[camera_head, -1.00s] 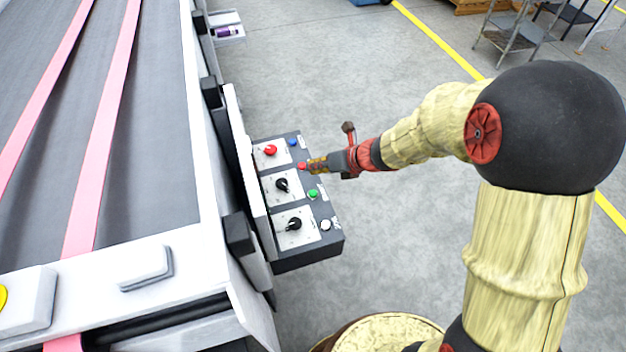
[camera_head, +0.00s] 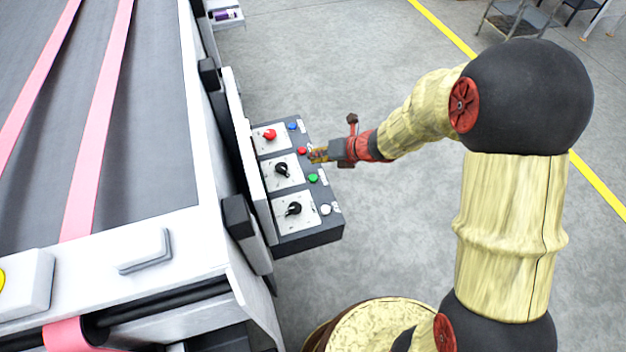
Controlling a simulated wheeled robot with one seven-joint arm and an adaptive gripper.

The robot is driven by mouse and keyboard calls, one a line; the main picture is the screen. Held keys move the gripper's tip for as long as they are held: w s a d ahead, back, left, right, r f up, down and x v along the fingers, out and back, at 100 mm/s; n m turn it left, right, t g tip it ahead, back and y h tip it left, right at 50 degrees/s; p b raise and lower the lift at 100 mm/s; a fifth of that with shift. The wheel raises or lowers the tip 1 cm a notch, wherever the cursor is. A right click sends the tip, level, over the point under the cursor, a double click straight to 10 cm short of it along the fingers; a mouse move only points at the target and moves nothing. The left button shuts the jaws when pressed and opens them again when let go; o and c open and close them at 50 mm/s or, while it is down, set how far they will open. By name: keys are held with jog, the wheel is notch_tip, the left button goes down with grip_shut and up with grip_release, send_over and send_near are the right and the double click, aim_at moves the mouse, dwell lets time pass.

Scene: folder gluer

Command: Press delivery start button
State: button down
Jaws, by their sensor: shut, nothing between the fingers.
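The control panel (camera_head: 322,236) is a dark box on the side of the folder gluer, with buttons and knobs on its top. A green button (camera_head: 312,177), a small red button (camera_head: 302,151), a blue button (camera_head: 292,126) and a white button (camera_head: 325,209) line its right side. No label is readable, so I cannot tell which one is delivery start. My gripper (camera_head: 311,154) is shut and empty. Its tip is just right of the small red button and above the green one in the picture. I cannot tell if it touches the panel.
A larger red knob (camera_head: 269,135) and two black rotary switches, one in the middle (camera_head: 282,170) and one nearer (camera_head: 294,208), sit on white plates left of the buttons. The gluer's belt bed (camera_head: 150,130) fills the left. Grey floor (camera_head: 400,230) right of the panel is clear.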

aim_at(315, 176)
jog(key=shift+f+b, duration=2.35)
jog(key=shift+f, duration=0.75)
jog(key=shift+f+b, duration=0.3)
jog(key=shift+f, duration=0.1)
